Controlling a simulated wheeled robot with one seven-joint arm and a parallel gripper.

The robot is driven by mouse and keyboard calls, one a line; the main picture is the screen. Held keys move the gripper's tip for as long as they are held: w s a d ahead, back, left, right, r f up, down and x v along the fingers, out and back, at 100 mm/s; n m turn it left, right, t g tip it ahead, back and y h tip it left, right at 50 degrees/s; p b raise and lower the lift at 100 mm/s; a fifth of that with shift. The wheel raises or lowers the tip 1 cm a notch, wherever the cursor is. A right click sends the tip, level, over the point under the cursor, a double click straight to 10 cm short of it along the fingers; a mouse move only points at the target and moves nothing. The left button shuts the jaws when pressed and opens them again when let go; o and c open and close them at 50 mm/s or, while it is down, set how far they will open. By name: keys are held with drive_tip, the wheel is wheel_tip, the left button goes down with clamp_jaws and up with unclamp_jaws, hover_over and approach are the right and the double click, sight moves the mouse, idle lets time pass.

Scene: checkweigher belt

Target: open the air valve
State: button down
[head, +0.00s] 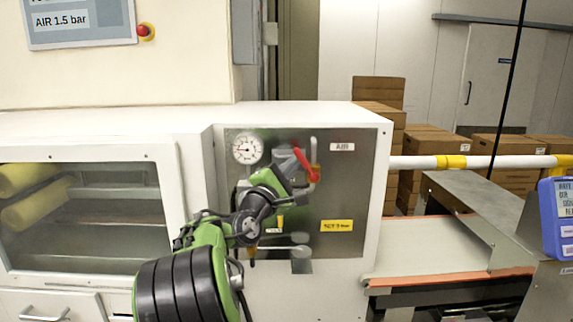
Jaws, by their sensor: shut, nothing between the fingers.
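The air valve's red lever (304,162) shows on the metal panel (350,190), under an "AIR" label (342,146). The lever slants from upper left to lower right, and its lower end meets a brass-coloured fitting on a grey pipe. My gripper (292,160) is shut and empty, close to the lever's left side. I cannot tell whether it touches the lever. My green and black arm reaches up from the bottom and hides part of the panel. A round pressure gauge (246,148) is at the panel's upper left. A screen (78,22) reads "AIR 1.5 bar".
A yellow label (337,226) is at the panel's lower right. A glass-fronted cabinet (90,215) stands to the left. The belt (430,252), a white and yellow rail (480,162) and a blue box (557,215) are to the right. Cardboard boxes (427,150) are stacked behind.

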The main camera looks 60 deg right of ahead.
sight(302, 156)
drive_tip(key=m+p, duration=0.1)
drive_tip(key=r+m+y+p, duration=0.1)
drive_tip(key=s+r+m+y+p, duration=0.1)
drive_tip(key=shift+s+d+r+m+g+p, duration=0.1)
drive_tip(key=shift+d+r+m+g+p, duration=0.05)
drive_tip(key=shift+d+m+g+p, duration=0.2)
drive_tip(key=shift+s+d+r+m+y+p, duration=0.15)
drive_tip(key=shift+s+m+y+p, duration=0.25)
drive_tip(key=shift+m+p, duration=0.3)
drive_tip(key=shift+s+d+r+m+y+p, duration=0.15)
drive_tip(key=shift+s+m+y+p, duration=0.15)
drive_tip(key=shift+m+y+p, duration=0.3)
drive_tip(key=shift+w+f, duration=0.1)
